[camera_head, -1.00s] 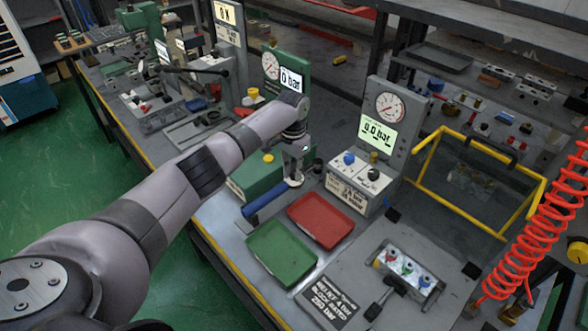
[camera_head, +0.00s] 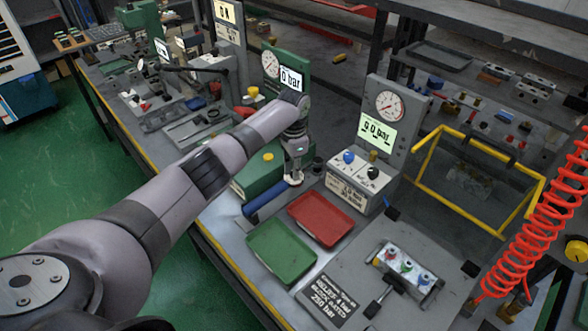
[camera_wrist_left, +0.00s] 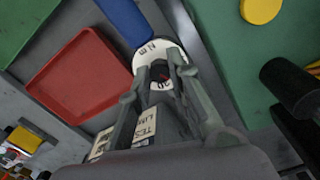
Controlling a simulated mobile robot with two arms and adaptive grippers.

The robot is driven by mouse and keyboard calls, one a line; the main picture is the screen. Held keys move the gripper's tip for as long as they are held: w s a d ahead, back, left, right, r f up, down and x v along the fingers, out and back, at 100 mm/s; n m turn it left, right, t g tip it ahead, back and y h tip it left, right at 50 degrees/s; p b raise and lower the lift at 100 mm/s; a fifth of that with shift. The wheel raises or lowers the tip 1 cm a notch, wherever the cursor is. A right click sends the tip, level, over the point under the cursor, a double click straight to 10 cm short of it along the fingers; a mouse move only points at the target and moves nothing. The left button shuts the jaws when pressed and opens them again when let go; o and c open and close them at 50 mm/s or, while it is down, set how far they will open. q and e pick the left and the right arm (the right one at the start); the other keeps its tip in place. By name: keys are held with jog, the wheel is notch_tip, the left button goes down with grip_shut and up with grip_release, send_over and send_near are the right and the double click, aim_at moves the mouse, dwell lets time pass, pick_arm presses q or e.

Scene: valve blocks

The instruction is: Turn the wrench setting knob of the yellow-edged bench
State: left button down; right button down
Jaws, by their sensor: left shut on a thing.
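The yellow-edged bench (camera_head: 257,297) runs diagonally through the head view. The torque wrench has a blue handle (camera_head: 268,202), which also shows in the left wrist view (camera_wrist_left: 126,20). Beside the handle is a white marked dial (camera_wrist_left: 172,50) with a small dark setting knob (camera_wrist_left: 160,71) at its middle. My left gripper (camera_head: 294,180) points down at the wrench. In the left wrist view its fingers (camera_wrist_left: 159,84) are shut on the knob, one on either side; the contact is partly hidden. My right gripper is not in view.
A red tray (camera_head: 322,220) and a green tray (camera_head: 281,252) lie close to the wrench. A gauge box (camera_head: 385,118) with a control panel stands to the right, and a green gauge panel (camera_head: 270,65) behind. A valve block (camera_head: 406,265) sits at the front right.

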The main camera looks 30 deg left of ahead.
pick_arm(q)
jog(key=c, duration=1.5)
grip_release()
jog(key=shift+o, duration=0.2)
notch_tip(320, 180, up, 12)
jog(key=shift+a, duration=0.1)
